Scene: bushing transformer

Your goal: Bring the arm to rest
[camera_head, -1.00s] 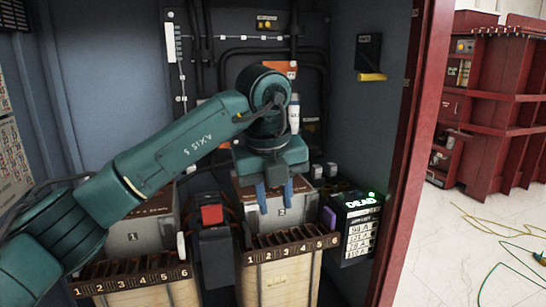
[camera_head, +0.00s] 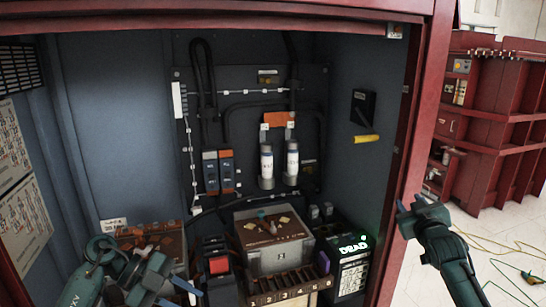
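My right gripper (camera_head: 409,202) is raised in front of the cabinet's red right door post, with its arm rising from the lower right. Its two fingertips stand apart with nothing between them. My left gripper (camera_head: 177,293) is low at the bottom left, in front of the left transformer unit. Its two blue fingers stand apart and appear empty; the picture's bottom edge is close below them.
Inside the cabinet stand a transformer box marked 2 (camera_head: 274,244), two white-topped bushings (camera_head: 267,163), a red-buttoned unit (camera_head: 218,265) and a meter reading DEAD (camera_head: 354,262). Red cabinet posts (camera_head: 421,130) frame the opening. Cables (camera_head: 515,254) lie on the floor at right.

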